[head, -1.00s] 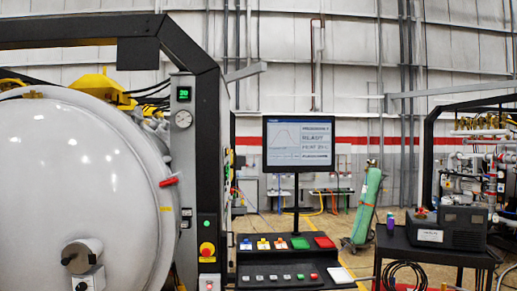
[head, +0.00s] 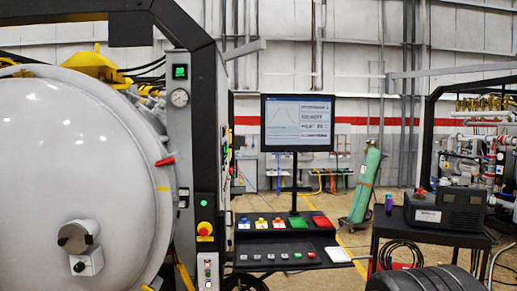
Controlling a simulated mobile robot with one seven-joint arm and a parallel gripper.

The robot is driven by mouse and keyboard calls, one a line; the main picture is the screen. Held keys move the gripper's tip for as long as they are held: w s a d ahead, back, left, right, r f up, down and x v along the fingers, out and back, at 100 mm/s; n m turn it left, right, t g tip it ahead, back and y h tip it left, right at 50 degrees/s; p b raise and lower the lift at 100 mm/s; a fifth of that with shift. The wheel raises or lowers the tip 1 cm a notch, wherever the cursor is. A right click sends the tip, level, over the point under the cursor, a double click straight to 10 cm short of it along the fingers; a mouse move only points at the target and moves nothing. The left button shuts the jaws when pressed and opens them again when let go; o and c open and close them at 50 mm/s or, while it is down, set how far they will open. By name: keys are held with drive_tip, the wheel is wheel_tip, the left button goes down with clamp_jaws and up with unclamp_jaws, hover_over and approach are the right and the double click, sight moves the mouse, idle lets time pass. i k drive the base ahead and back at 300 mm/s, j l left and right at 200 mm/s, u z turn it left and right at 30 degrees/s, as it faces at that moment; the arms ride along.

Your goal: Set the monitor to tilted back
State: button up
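The monitor (head: 297,123) is a black-framed flat screen on a thin black post above the sloped control console (head: 275,255). Its screen faces me and shows a curve on the left and text lines on the right. From this frontal view I cannot tell its exact tilt. Nothing touches it, and its whole front is visible. My gripper is not in view.
The big white furnace door (head: 75,180) and its black frame fill the left. A green gas cylinder (head: 366,182) stands right of the console. A black cart (head: 430,237) carries a dark box (head: 447,208). A dark ribbed shape fills the bottom right edge.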

sight(292, 122)
drive_tip(key=i+l, duration=0.35)
drive_tip(key=i, duration=0.2)
drive_tip(key=i+l, duration=0.4)
drive_tip(key=i, duration=0.2)
drive_tip(key=i+l, duration=0.35)
drive_tip(key=i, duration=0.2)
drive_tip(key=i+l, duration=0.35)
drive_tip(key=i, duration=0.25)
